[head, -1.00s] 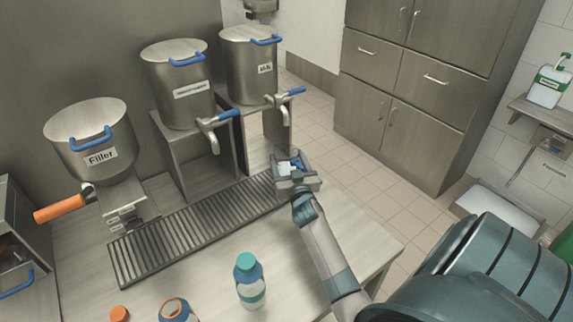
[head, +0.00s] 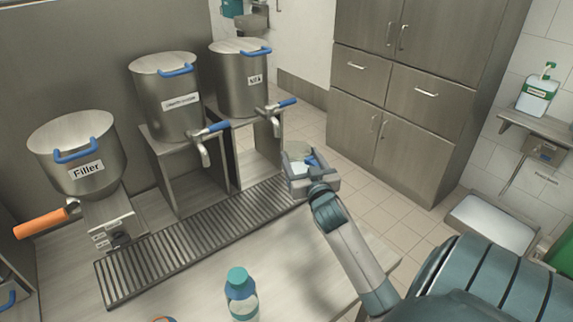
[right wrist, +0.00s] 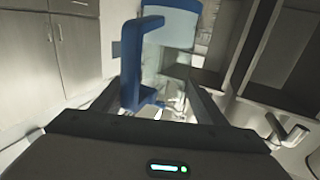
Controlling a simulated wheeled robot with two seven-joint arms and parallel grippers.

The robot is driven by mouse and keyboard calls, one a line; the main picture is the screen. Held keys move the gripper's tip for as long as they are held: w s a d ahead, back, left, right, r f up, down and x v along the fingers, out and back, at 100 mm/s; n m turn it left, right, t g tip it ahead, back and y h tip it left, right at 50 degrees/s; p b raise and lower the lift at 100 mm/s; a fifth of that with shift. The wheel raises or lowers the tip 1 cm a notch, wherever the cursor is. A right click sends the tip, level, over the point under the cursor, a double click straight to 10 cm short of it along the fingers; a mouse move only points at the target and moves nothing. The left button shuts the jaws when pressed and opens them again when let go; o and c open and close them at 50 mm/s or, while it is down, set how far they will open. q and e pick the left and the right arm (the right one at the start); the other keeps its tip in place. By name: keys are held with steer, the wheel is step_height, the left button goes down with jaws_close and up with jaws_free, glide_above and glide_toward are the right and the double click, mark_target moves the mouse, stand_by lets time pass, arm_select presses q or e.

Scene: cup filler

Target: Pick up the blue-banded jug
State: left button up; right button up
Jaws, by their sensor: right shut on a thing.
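The blue-banded jug (head: 300,154) is at the right end of the drip grate in the head view, partly hidden by my right gripper (head: 311,180). In the right wrist view, the jug (right wrist: 165,58) shows a pale see-through body, a blue band at its top and a blue handle on its left side. My right gripper's fingers (right wrist: 155,105) are shut on it, with the handle side towards the camera. The jug looks held above the counter's right end, though its base is hidden. My left gripper is in no view.
Three steel pots, one labelled Filler (head: 75,155), stand along the back; the two on stands (head: 168,95) (head: 240,75) have blue-handled taps. The metal drip grate (head: 190,245) runs before them. A teal-capped bottle (head: 240,296) stands on the counter at the front. Floor lies beyond the right edge.

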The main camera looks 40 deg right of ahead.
steer(key=shift+s+d+r+b, duration=0.25)
steer(key=shift+s+r, duration=0.45)
steer(key=shift+s, duration=0.35)
steer(key=shift+s+d+r+b, duration=0.15)
steer(key=shift+s+d+r, duration=0.15)
steer(key=shift+s+r, duration=0.55)
steer(key=shift+s+f, duration=0.1)
steer(key=shift+f, duration=0.15)
